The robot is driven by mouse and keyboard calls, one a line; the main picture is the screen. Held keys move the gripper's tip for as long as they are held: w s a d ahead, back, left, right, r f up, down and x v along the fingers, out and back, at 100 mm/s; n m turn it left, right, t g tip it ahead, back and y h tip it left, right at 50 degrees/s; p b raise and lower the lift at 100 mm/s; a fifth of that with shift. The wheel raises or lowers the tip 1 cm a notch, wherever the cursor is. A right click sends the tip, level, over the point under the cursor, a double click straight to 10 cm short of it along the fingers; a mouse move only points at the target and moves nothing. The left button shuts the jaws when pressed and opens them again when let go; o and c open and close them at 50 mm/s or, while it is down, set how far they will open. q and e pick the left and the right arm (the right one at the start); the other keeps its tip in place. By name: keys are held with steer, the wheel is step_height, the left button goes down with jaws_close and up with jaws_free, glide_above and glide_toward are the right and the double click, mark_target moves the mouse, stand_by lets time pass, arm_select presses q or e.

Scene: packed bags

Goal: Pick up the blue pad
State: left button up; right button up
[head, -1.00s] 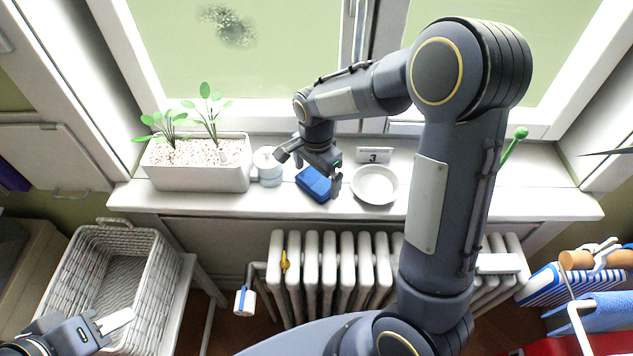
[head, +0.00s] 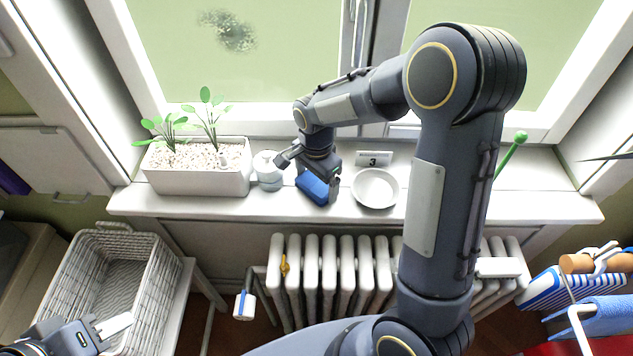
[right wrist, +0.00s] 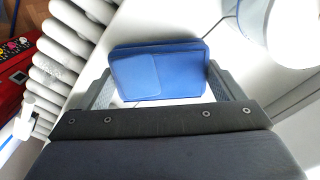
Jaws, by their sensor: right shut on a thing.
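The blue pad (head: 313,187) is a small blue block on the white windowsill (head: 450,200), between the planter and a white dish. My right gripper (head: 318,180) reaches down over it from above. In the right wrist view the blue pad (right wrist: 158,70) lies between the two fingers of my right gripper (right wrist: 160,88), which are shut on its two ends. From these views I cannot tell whether the pad touches the sill. My left gripper (head: 115,325) shows at the lower left, over the near rim of the wicker basket, apart from the pad; its finger gap is not clear.
A white planter (head: 197,180) with green plants and a small white jar (head: 267,170) stand left of the pad. A radiator (head: 340,275) is below; the wicker basket (head: 160,262) is lower left.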

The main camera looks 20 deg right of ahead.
step_height(320, 180, up, 2)
steer(key=shift+r, duration=0.15)
steer(key=s+a+r+b, duration=0.1)
steer(key=s+a+r, duration=0.5)
steer(key=s+r, duration=0.5)
steer(key=p, duration=0.4)
glide_toward(317, 185)
steer(key=s+a, duration=0.2)
steer(key=s, duration=0.2)
steer(key=w+f, duration=0.1)
steer(key=f, duration=0.1)
steer(key=w+d+f, duration=0.1)
steer(key=w+d+f+p, duration=0.1)
steer(key=w+f, duration=0.1)
steer(key=shift+f, duration=0.5)
steer(key=f, duration=0.3)
steer(key=shift+w+d+f, duration=0.15)
steer(key=shift+w+f, duration=0.15)
